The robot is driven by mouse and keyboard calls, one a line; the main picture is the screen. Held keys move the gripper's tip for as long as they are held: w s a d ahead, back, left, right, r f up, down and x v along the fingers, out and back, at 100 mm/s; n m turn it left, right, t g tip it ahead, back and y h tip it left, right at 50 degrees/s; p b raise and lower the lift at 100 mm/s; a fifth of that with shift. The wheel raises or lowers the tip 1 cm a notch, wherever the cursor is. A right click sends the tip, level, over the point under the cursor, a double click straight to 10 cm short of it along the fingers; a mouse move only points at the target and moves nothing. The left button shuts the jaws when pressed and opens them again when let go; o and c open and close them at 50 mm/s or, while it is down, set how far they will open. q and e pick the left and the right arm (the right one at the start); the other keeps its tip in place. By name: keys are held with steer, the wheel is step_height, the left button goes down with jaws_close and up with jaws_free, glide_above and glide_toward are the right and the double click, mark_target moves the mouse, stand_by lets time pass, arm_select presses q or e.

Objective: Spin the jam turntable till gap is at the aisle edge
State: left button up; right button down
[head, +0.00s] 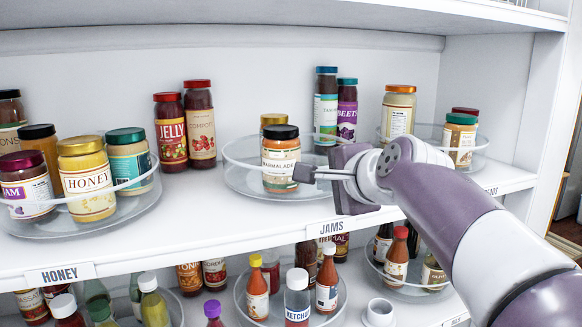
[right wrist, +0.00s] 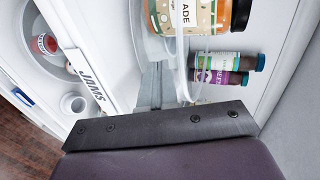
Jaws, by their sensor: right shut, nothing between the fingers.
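The jam turntable (head: 236,180), a clear round tray with a raised rim, sits on the upper shelf above the JAMS label (head: 327,228). A marmalade jar (head: 280,158) with a black lid stands near its front middle, with a gold-lidded jar (head: 273,121) behind it. The front left and right of the tray look bare. My right gripper (head: 304,173) is shut and empty, its tip close to the marmalade jar's lower right side; I cannot tell whether it touches. The right wrist view shows the marmalade jar (right wrist: 187,16) and rim (right wrist: 181,52) near the fingers (right wrist: 156,85). My left gripper is not in view.
The honey turntable (head: 100,224) stands at left and another jar turntable (head: 478,145) at right. Jelly (head: 171,135) and compote (head: 200,125) jars stand behind, with blue-lidded (head: 326,108) and beets (head: 347,112) jars. Bottles fill the lower shelf.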

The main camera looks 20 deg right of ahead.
mark_target(301, 184)
steer(key=shift+a, duration=0.6)
steer(key=shift+p, duration=0.3)
steer(key=shift+a+r, duration=0.15)
steer(key=shift+a, duration=0.1)
steer(key=shift+a+p, duration=0.75)
steer(key=shift+p, duration=0.05)
steer(key=shift+a, duration=0.15)
